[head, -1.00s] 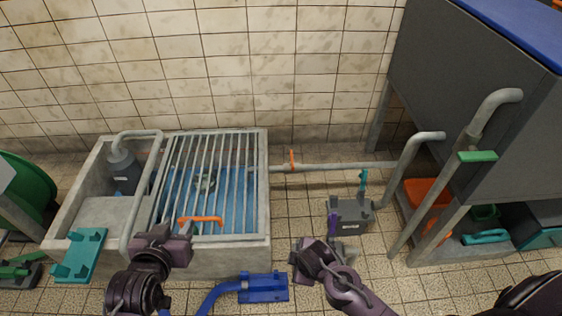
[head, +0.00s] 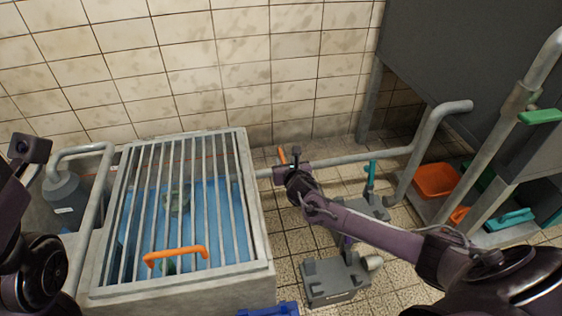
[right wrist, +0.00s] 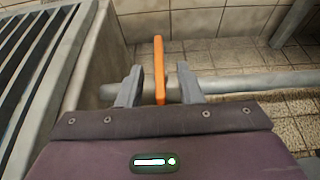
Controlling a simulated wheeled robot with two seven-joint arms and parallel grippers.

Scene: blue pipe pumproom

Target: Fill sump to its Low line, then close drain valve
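The sump (head: 262,268) is a concrete basin with blue water (head: 225,210) under a grey bar grate; I cannot make out a Low line. The orange drain valve handle (head: 282,155) is on the grey pipe (head: 345,158) right of the sump. In the right wrist view the handle (right wrist: 159,70) lies across the pipe. My right gripper (right wrist: 159,90) is open, one finger on each side of the handle, with gaps visible. In the head view the right gripper (head: 288,170) hides part of the valve. My left gripper (head: 30,148) is at the left edge, its fingers unclear.
An orange handle (head: 176,255) sits on the grate. A grey bottle (head: 64,200) stands left of it. Grey boxes (head: 333,278) stand on the tiled floor right of the sump. An orange bin (head: 435,180) and teal-handled item (head: 510,219) are under the tank at right.

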